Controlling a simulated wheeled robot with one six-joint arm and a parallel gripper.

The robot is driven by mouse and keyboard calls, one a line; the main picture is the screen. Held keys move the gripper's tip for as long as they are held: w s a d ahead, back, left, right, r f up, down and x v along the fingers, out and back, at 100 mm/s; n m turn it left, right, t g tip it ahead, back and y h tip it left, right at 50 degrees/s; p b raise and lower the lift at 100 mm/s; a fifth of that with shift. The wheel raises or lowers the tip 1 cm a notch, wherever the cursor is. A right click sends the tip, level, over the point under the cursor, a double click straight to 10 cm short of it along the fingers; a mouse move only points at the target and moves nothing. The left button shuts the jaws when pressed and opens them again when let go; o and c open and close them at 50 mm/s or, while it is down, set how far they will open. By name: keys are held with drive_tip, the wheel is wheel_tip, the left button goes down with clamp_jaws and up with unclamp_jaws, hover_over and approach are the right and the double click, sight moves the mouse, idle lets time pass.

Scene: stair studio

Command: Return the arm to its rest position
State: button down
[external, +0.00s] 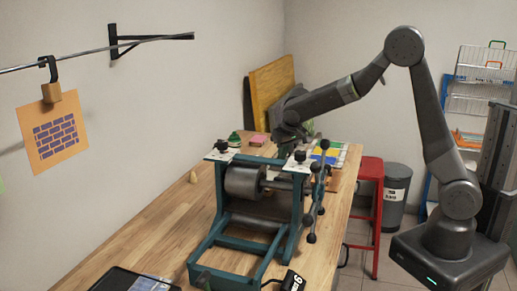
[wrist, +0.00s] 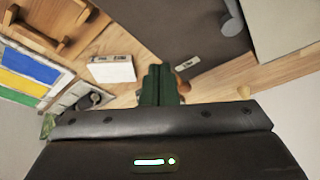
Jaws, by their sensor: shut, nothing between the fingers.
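My arm (external: 405,48) reaches from its base at the right, up and over, then down to the left above the far part of the wooden table (external: 165,233). My gripper (external: 287,146) is low behind the etching press (external: 245,183), and its tips are partly hidden there. In the wrist view my gripper (wrist: 160,72) shows its two green fingers side by side, shut, with nothing held between them.
The press has a spoked handle (external: 315,200) on its right. A white block (wrist: 111,69) and a coloured sheet (wrist: 25,72) lie near my gripper. A red stool (external: 371,178) and grey bin (external: 394,187) stand beyond the table. A print (external: 54,133) hangs from a rail.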

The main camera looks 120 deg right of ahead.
drive_tip(key=shift+w+d+r+n+t+y+p, duration=0.1)
drive_tip(key=shift+w+d+n+t+p, duration=0.2)
drive_tip(key=shift+n+p, duration=0.35)
drive_tip(key=shift+w+d+n+t+y+p, duration=0.1)
drive_tip(key=shift+w+d+n+p, duration=0.25)
drive_tip(key=shift+d+n+p, duration=0.25)
drive_tip(key=shift+w+d+r+n+t+y+p, duration=0.1)
drive_tip(key=shift+w+d+n+t+p, duration=0.15)
drive_tip(key=shift+n+p, duration=0.45)
drive_tip(key=shift+w+d+f+n+p, duration=0.2)
drive_tip(key=shift+w+d+n+p, duration=0.05)
drive_tip(key=shift+w+n+p, duration=0.25)
drive_tip(key=shift+s, duration=0.1)
